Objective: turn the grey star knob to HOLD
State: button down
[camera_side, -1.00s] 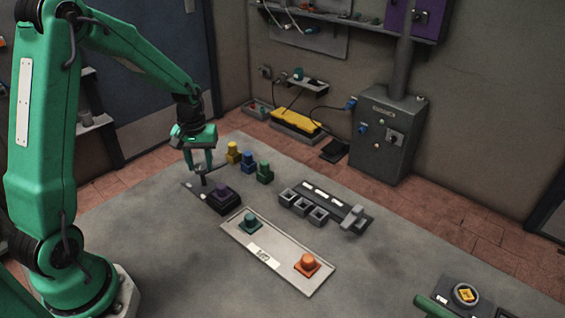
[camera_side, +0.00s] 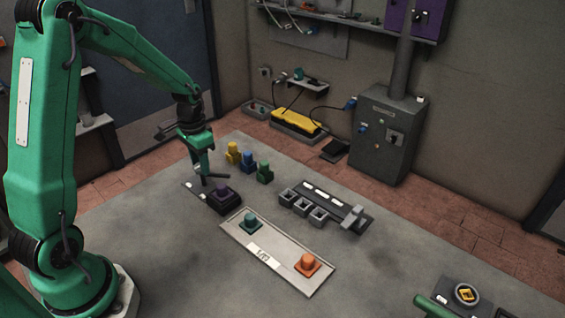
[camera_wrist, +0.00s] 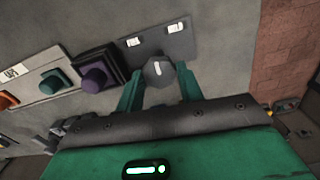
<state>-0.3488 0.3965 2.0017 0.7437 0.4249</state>
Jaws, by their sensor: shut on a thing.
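The grey star knob (camera_wrist: 159,71) sits between the two fingers of my gripper (camera_wrist: 160,84) in the wrist view, and the gripper is shut on it. A white mark on the knob points up and slightly left in that view, toward the gap between two white labels on the dark plate (camera_wrist: 160,38). The label words are too small to read. In the side view my gripper (camera_side: 205,175) points down over the plate (camera_side: 192,187), with part of the knob (camera_side: 216,176) showing beside the fingers.
A purple button on a black base (camera_side: 222,199) stands close beside the plate. A pale panel (camera_side: 290,275) carries a teal and an orange button. Yellow, blue and green blocks (camera_side: 248,161) stand behind my gripper. Grey open bins (camera_side: 302,207) lie to the right.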

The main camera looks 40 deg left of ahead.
jog(key=m, duration=0.4)
jog(key=shift+m, duration=2)
jog(key=c, duration=0.9)
grip_release()
jog(key=shift+r, duration=0.1)
jog(key=shift+r, duration=3.85)
